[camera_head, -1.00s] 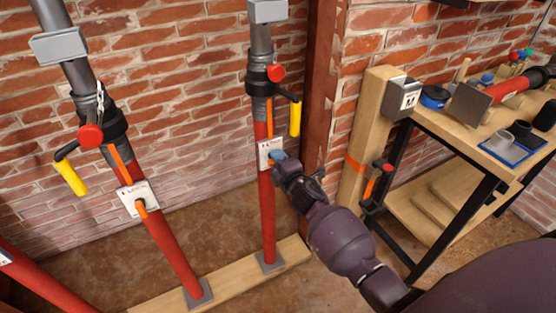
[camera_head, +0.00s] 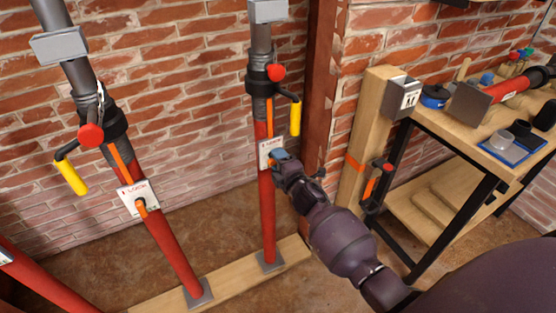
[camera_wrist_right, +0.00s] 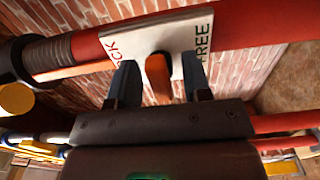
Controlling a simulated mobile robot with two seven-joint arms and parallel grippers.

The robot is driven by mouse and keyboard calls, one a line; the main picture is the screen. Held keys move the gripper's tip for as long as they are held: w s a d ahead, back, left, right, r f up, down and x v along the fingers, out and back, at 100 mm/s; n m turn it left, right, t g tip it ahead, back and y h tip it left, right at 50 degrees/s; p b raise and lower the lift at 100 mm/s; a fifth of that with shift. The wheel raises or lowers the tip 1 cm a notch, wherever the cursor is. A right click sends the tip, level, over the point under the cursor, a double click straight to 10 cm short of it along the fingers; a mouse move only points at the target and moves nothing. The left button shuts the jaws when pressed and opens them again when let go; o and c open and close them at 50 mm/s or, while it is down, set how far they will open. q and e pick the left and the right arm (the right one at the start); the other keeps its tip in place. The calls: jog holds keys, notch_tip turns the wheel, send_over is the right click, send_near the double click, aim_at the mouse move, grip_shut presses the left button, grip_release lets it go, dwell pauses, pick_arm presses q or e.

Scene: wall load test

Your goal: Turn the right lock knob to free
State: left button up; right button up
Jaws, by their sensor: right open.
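The right lock plate (camera_head: 265,152) is a white label on the right red prop (camera_head: 267,210). In the right wrist view the plate (camera_wrist_right: 165,35) reads FREE on the right and a partly covered word ending in "CK" on the left. The orange lock knob (camera_wrist_right: 158,78) stands out from the plate between my right gripper's fingers. My right gripper (camera_wrist_right: 160,82) is open, one dark finger on each side of the knob with visible gaps. In the head view my right gripper (camera_head: 277,157) hides the knob. My left gripper is not in view.
The left prop has its own lock plate (camera_head: 138,197) with an orange knob. Yellow-handled cranks (camera_head: 295,118) sit above the plates. A wooden post (camera_head: 365,150) and a workbench (camera_head: 440,120) stand to the right. Brick wall lies behind.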

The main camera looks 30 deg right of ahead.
jog(key=s+p, duration=0.1)
jog(key=s, duration=0.9)
jog(key=shift+s+a, duration=0.15)
jog(key=shift+s, duration=0.05)
dwell(0.3)
